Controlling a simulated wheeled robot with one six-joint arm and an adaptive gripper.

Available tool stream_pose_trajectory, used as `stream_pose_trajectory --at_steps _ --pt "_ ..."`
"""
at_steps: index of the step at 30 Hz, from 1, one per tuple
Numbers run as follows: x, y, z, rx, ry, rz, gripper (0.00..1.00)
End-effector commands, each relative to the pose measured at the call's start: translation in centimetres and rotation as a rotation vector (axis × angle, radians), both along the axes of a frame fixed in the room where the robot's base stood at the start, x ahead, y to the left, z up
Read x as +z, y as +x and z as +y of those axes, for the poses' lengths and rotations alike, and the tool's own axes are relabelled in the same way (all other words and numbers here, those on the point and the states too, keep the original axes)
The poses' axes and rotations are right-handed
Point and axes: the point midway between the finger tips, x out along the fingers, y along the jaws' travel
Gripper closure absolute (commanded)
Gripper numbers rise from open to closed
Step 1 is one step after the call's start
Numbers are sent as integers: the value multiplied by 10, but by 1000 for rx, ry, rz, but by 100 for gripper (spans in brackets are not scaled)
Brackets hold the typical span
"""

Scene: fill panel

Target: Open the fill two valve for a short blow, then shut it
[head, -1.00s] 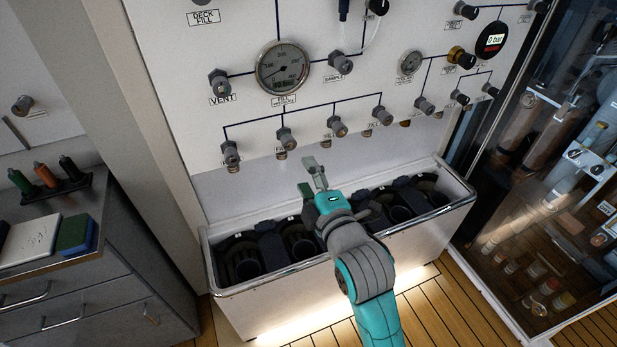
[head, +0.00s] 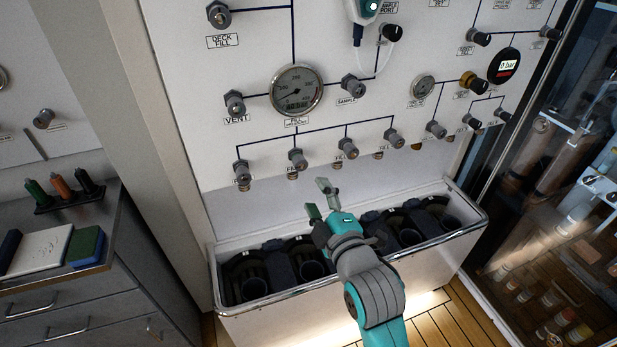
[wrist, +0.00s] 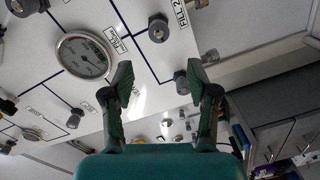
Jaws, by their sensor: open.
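The fill two valve (head: 297,158) is a dark grey knob, second from the left in the lower row of fill valves on the white panel. In the wrist view it is the knob (wrist: 158,27) beside the "FILL 2" label, at the upper middle. My gripper (head: 318,198) is open and empty, in front of the panel, below and right of that knob in the head view. In the wrist view the gripper (wrist: 157,80) has its fingers spread wide, with the knob beyond and above the fingertips, apart from them. I cannot tell the valve's setting.
The fill one knob (head: 241,170) and a third fill knob (head: 347,148) flank the valve. A round gauge (head: 296,90) sits above. Below is a white trough (head: 345,285) with dark cylinder wells. A grey drawer cabinet (head: 85,290) stands left, a glass-fronted cabinet (head: 540,220) right.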

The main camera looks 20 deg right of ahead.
Motion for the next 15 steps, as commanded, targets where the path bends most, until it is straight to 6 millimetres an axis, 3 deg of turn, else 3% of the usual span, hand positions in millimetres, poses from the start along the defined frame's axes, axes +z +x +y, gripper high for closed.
stream_pose_trajectory --at_steps 15 --pt "-2 15 -8 3 1106 -8 41"
